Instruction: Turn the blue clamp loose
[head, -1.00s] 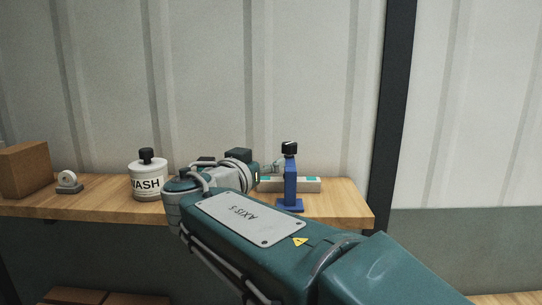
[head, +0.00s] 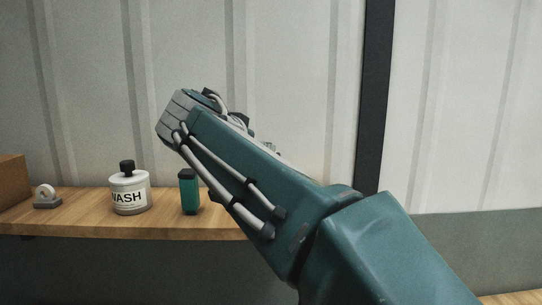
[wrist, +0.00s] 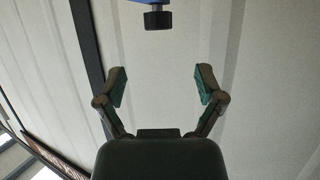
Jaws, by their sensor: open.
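The blue clamp (wrist: 146,2) shows only in part at the top edge of the wrist view. Its black knob (wrist: 158,20) stands out from it on a short stem. The rest of the clamp is cut off there. In the head view my raised arm hides the clamp. My gripper (wrist: 162,76) is open and empty, its two fingers spread wide. The knob lies beyond the fingertips, roughly in line with the gap between them, and is apart from them.
A wooden shelf (head: 80,218) runs along the ribbed wall. A dark post (head: 374,90) is at right.

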